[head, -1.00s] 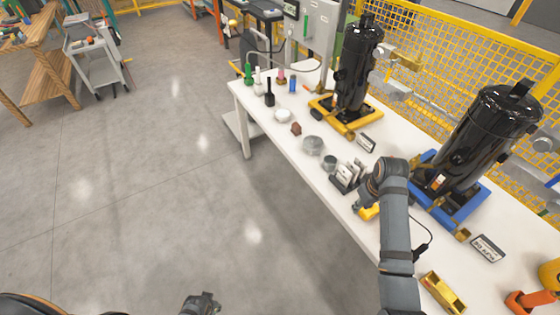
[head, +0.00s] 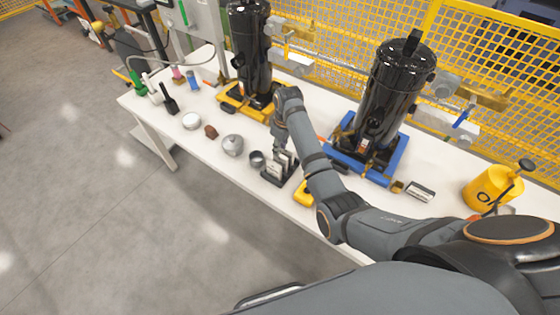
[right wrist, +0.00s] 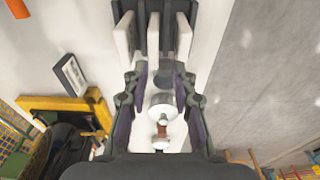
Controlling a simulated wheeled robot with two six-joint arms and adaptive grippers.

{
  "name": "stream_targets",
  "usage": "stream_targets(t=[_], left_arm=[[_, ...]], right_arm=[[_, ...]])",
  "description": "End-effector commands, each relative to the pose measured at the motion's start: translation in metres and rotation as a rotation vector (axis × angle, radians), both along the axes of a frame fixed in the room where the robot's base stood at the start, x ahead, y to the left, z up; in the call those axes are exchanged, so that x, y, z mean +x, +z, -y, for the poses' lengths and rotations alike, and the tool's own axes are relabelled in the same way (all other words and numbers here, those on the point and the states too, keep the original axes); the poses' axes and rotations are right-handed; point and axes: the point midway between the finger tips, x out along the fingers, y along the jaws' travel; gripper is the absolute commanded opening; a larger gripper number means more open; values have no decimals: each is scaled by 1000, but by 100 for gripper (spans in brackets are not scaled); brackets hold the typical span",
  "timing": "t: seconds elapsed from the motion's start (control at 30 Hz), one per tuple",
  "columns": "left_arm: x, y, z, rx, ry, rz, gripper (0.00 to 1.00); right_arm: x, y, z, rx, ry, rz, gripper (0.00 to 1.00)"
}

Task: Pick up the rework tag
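Several upright pale cards stand in a dark rack (head: 279,172) near the front edge of the white table. In the right wrist view the cards are three pale slabs, left (right wrist: 125,35), middle (right wrist: 153,36) and right (right wrist: 184,38). I cannot tell which one is the rework tag, as no writing is readable. My right gripper (head: 279,146) points down just above the rack. In the right wrist view its fingers (right wrist: 160,85) are spread apart with nothing held between them, and the cards lie just beyond the fingertips. My left gripper is out of view.
Two black compressors, on a yellow base (head: 235,108) and a blue base (head: 347,152), stand behind the rack. A dark cup (head: 257,159), grey round part (head: 232,145), brown piece (head: 211,132) and white disc (head: 191,121) lie left of it. A yellow bucket (head: 487,188) stands right.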

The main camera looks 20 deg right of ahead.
Motion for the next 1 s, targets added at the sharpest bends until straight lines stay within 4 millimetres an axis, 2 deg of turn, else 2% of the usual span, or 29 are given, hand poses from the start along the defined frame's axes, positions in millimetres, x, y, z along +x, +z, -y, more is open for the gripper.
stream_targets(t=[0.1, 0.27, 0.43, 0.57, 0.83, 1.0], left_arm=[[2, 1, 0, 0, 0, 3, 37], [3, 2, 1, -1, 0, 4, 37], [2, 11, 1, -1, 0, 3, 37], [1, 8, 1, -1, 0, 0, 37], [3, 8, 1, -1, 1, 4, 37], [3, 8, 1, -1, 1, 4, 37]], right_arm=[[1, -12, 0, -1, 0, 1, 26], [1, -16, 0, -1, -1, 1, 26], [0, -43, 4, -1, -1, -3, 26], [2, -62, 3, -1, -1, -1, 26], [3, -66, 2, -1, -1, 2, 26], [3, -66, 2, 0, -1, 1, 3]])
